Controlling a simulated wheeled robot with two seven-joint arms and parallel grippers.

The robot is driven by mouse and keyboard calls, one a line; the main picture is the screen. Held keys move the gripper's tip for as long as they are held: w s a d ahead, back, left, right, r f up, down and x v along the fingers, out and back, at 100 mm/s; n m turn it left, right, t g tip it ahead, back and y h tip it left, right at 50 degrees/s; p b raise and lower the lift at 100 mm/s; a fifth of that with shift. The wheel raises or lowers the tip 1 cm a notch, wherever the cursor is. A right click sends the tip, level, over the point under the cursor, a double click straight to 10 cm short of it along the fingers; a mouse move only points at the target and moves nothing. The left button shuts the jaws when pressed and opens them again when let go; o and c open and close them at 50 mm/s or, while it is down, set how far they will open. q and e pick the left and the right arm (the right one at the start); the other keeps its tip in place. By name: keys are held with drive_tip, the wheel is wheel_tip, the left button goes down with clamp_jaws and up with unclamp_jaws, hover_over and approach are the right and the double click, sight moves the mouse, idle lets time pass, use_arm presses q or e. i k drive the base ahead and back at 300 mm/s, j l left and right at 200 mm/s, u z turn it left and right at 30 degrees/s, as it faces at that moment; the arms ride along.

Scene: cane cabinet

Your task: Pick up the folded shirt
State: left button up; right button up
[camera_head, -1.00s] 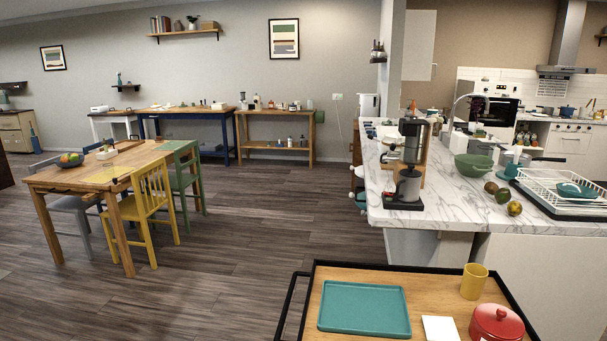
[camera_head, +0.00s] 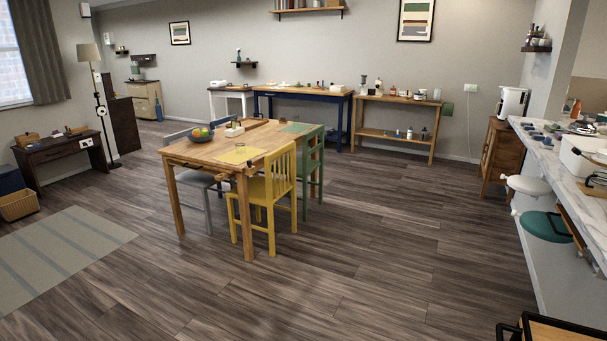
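I see no folded shirt that I can make out in the head view. Neither of my grippers is in view. A wooden cabinet (camera_head: 496,160) stands at the right, beside the marble counter; its front is too small to tell in detail.
A dining table (camera_head: 205,152) with a yellow chair (camera_head: 279,190) stands mid-room. The marble counter (camera_head: 562,163) with stools runs along the right. A cart corner (camera_head: 560,332) shows at lower right. A striped rug (camera_head: 62,255) lies at left. The floor (camera_head: 380,260) between is clear.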

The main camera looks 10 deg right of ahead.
sight(556, 128)
drive_tip(key=i+j+z, duration=0.1)
drive_tip(key=i+z, duration=0.2)
drive_tip(key=i, duration=0.25)
drive_tip(key=i+j+z, duration=0.3)
drive_tip(key=i, duration=0.25)
drive_tip(key=i+l+z, duration=0.2)
drive_tip(key=i+z, duration=0.2)
drive_tip(key=i, duration=0.6)
drive_tip(key=i+j+z, duration=0.1)
drive_tip(key=i+z, duration=0.3)
drive_tip(key=i, duration=0.6)
drive_tip(key=i+l+z, duration=0.25)
drive_tip(key=i+z, duration=0.15)
drive_tip(key=i, duration=0.35)
drive_tip(key=i+z, duration=0.45)
drive_tip(key=i, duration=0.25)
drive_tip(key=i+l, duration=0.3)
drive_tip(key=i+z, duration=0.05)
drive_tip(key=i, duration=0.05)
